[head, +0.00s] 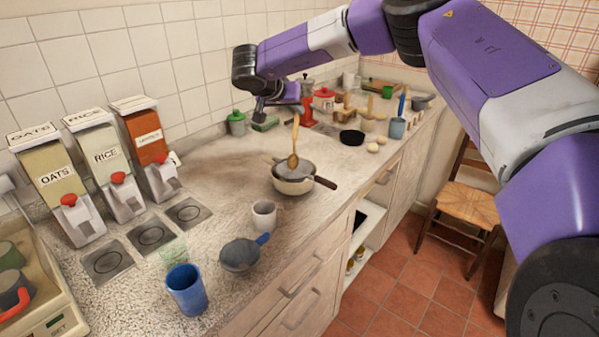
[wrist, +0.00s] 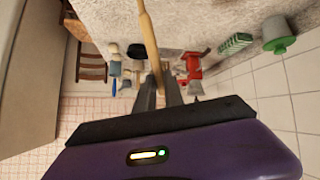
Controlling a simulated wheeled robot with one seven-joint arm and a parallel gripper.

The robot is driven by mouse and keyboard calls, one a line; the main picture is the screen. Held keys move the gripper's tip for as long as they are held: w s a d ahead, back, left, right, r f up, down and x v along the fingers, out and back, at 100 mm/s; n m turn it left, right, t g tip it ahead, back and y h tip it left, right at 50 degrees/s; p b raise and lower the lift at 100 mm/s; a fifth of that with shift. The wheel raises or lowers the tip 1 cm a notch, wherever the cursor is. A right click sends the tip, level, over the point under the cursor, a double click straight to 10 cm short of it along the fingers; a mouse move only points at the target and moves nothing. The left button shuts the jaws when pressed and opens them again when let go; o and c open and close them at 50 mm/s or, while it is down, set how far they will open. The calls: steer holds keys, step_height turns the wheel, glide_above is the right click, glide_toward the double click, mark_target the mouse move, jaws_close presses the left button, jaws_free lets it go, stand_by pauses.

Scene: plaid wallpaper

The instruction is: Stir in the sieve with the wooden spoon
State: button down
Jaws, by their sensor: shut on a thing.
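The wooden spoon (head: 296,138) stands nearly upright, with its bowl end low in the grey sieve (head: 296,171). The sieve sits in a cream saucepan (head: 291,187) with a dark handle on the worktop. My gripper (head: 297,109) is above the saucepan, shut on the upper part of the spoon handle. In the wrist view the handle (wrist: 149,38) runs between the two fingers of my gripper (wrist: 158,88). The sieve is not in the wrist view. I cannot tell whether the spoon touches the sieve's mesh.
A white cup (head: 264,215), a grey pan-like thing with a blue handle (head: 240,255) and a blue cup (head: 187,290) stand nearer. Dispensers (head: 107,157) line the left wall. A black pan (head: 352,137) and a red grinder (head: 307,104) are beyond the saucepan.

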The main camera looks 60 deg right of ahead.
steer(key=shift+r+p, duration=1.75)
steer(key=shift+r, duration=1.05)
steer(key=shift+f, duration=0.1)
